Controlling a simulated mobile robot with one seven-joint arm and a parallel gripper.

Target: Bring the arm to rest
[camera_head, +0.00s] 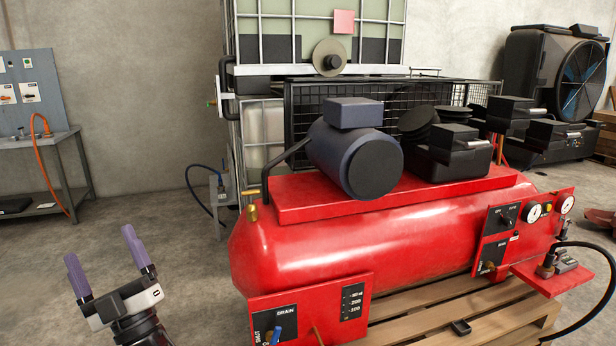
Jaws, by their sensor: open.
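My gripper (107,264) is at the lower left, pointing up, with its two purple fingers spread apart and nothing between them. It is open, and grey floor shows behind it. It is apart from the red air compressor (350,248), which lies to its right. The lower part of my arm runs out of the bottom of the frame. No flanged spool can be made out for certain; a round beige disc with a dark hub (330,58) shows in front of the caged tank.
The compressor stands on a wooden pallet (440,315) with a drain panel (308,312) nearest my gripper. A caged tank (290,25) stands behind it. A grey workbench (50,150) is at the far left. A large black fan (575,75) is at the back right. Floor around my gripper is clear.

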